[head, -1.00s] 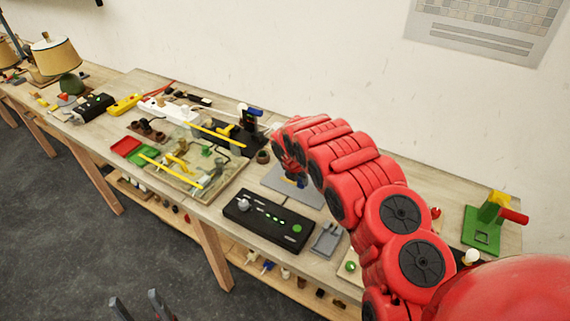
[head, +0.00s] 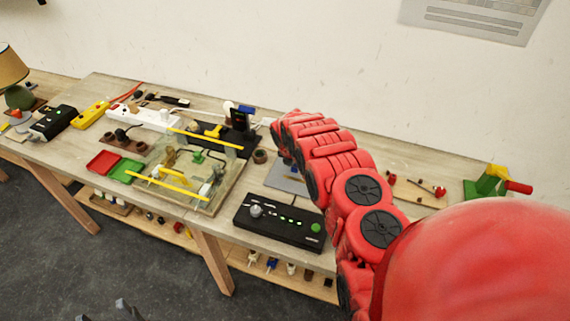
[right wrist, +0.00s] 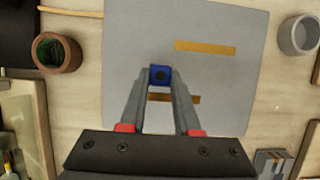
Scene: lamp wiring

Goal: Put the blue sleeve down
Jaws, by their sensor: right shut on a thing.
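The blue sleeve (right wrist: 160,75) is a small blue block with a dark round hole. In the right wrist view it sits between the fingertips of my right gripper (right wrist: 159,79), which is shut on it. It is over the middle of a grey mat (right wrist: 125,40) with two tan strips. I cannot tell whether it touches the mat. In the head view the mat (head: 285,181) is partly covered by my right arm, and the sleeve is not clearly visible. My left gripper (head: 106,312) shows only its fingertips at the bottom edge, spread apart and empty.
A brown ring-shaped cup (right wrist: 57,53) is left of the mat and a grey ring (right wrist: 298,35) right of it. A black control box (head: 280,222) stands in front of the mat. A framed board with yellow bars (head: 165,184) and red and green trays (head: 103,161) are further left.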

